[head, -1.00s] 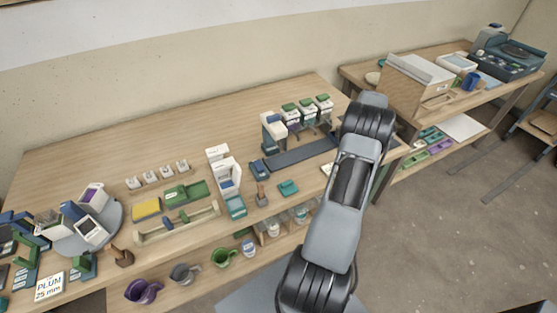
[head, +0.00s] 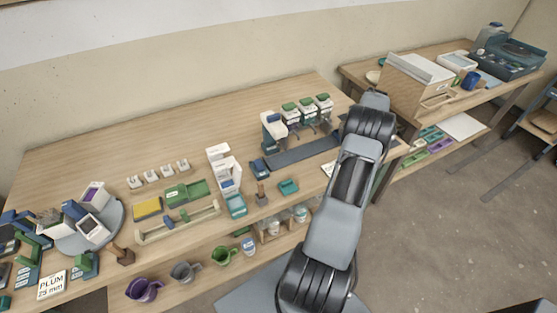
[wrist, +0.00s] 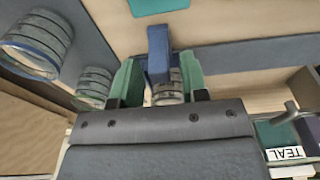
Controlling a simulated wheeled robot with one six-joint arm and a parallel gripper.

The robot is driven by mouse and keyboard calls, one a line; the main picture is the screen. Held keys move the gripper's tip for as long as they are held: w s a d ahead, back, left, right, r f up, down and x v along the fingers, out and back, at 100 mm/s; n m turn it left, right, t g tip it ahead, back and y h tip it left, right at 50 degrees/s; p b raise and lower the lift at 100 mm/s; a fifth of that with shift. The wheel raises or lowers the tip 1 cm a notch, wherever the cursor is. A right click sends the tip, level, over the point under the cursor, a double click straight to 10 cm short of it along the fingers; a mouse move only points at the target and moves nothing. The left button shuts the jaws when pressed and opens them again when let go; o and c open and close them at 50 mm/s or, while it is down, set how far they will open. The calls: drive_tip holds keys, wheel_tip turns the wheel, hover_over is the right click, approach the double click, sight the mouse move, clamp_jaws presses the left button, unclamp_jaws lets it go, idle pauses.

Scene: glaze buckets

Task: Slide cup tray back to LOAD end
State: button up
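In the head view the long dark slide rail (head: 300,153) runs along the bench in front of the white dispensers with green tops (head: 307,110). The cup tray cannot be made out there; my arm covers the rail's right end and my gripper. In the wrist view the green fingers of my gripper (wrist: 160,78) stand on either side of an upright blue block (wrist: 158,48). I cannot tell whether they press on it. A clear ribbed cup (wrist: 168,88) shows just behind the block. More clear ribbed cups (wrist: 38,42) show at the left.
A small dark blue piece (head: 258,165) lies by the rail's left end. A wooden-handled tool (head: 262,195) and a teal block (head: 288,187) sit near the bench front. A teal box labelled TEAL (wrist: 285,150) shows in the wrist view. The back of the bench is clear.

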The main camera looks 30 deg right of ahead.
drive_tip(key=shift+r+p, duration=2.1)
drive_tip(key=shift+r, duration=1.4)
